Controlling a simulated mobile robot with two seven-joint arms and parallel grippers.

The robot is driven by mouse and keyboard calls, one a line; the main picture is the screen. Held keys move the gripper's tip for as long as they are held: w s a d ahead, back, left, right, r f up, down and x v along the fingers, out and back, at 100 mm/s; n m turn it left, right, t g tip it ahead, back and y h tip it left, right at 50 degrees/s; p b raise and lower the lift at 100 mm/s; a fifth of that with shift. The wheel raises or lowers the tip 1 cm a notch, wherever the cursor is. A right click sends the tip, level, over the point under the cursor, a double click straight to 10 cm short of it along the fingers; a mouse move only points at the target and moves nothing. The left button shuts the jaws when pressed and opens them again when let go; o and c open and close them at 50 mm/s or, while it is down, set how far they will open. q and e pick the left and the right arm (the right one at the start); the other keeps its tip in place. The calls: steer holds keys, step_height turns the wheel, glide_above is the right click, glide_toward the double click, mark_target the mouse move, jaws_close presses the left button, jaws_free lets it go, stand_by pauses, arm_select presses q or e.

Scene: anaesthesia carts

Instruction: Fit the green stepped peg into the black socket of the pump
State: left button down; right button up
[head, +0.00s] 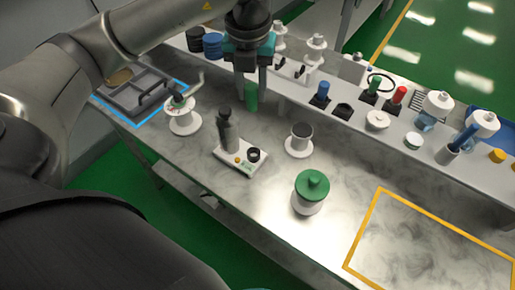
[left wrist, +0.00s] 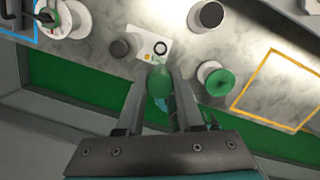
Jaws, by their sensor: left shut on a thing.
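My left gripper (head: 250,92) is shut on the green stepped peg (head: 251,99) and holds it upright, in the air, behind the pump in the head view. In the left wrist view the peg (left wrist: 160,82) sits between the two fingers of the left gripper (left wrist: 160,88). The pump (head: 232,156) is a white base on the marble counter with a dark grey cylinder on it. Its black socket (head: 253,154) is at the right of the base and appears empty. In the left wrist view the socket (left wrist: 160,48) lies just beyond the peg, apart from it. My right gripper is not in view.
A white pot with a green lid (head: 312,186), a white spool with a dark top (head: 300,137) and a white stand (head: 182,116) are around the pump. A grey tray (head: 133,94) is at the left. A raised shelf behind holds several items. The yellow-outlined area (head: 420,240) is empty.

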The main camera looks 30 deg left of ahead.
arm_select(q)
steer(key=shift+w+a+r+n, duration=0.15)
steer(key=shift+w+r+n, duration=0.2)
steer(key=shift+n, duration=0.35)
steer(key=shift+f+b, duration=0.6)
steer(key=shift+f, duration=9.35)
